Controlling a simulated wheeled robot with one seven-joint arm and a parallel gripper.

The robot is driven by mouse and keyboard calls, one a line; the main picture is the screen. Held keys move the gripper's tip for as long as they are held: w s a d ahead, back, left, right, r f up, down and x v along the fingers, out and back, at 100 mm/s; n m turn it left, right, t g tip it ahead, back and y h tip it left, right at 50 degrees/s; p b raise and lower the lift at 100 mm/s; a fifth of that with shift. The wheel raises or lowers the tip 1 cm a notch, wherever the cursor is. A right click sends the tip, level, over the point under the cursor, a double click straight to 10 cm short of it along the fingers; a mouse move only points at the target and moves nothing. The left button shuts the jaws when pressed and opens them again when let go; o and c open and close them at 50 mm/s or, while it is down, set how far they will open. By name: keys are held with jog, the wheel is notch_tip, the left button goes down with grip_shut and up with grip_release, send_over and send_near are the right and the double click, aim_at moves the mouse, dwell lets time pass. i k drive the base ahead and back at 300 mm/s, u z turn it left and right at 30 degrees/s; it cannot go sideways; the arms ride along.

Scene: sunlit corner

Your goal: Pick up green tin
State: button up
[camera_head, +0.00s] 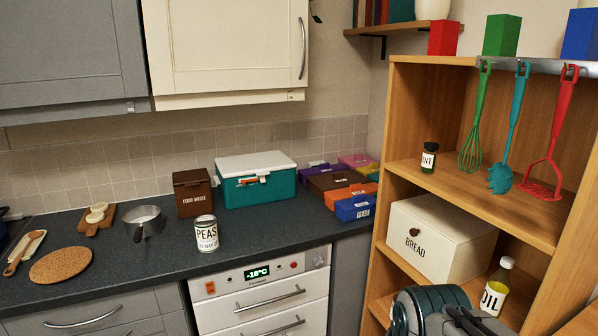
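A green square-sided tin (501,35) stands upright on top of the wooden shelf unit at the upper right. It is between a red tin (443,38) on its left and a blue tin (580,36) on its right, with gaps on both sides. My gripper (466,322) is low at the bottom edge of the view, in front of the shelf unit and well below the green tin. It is partly cut off by the frame, and I cannot tell whether its fingers are apart.
The wooden shelf unit (430,64) holds hanging utensils (512,120) below the green tin, a small dark jar (429,157), a bread box (440,238) and an oil bottle (496,287). A wall shelf (400,27) is behind. The counter (120,268) at left carries several items.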

aim_at(207, 238)
jog(key=u, duration=0.75)
jog(key=i, duration=0.9)
jog(key=u, duration=0.9)
jog(key=i, duration=0.55)
jog(key=u, duration=0.15)
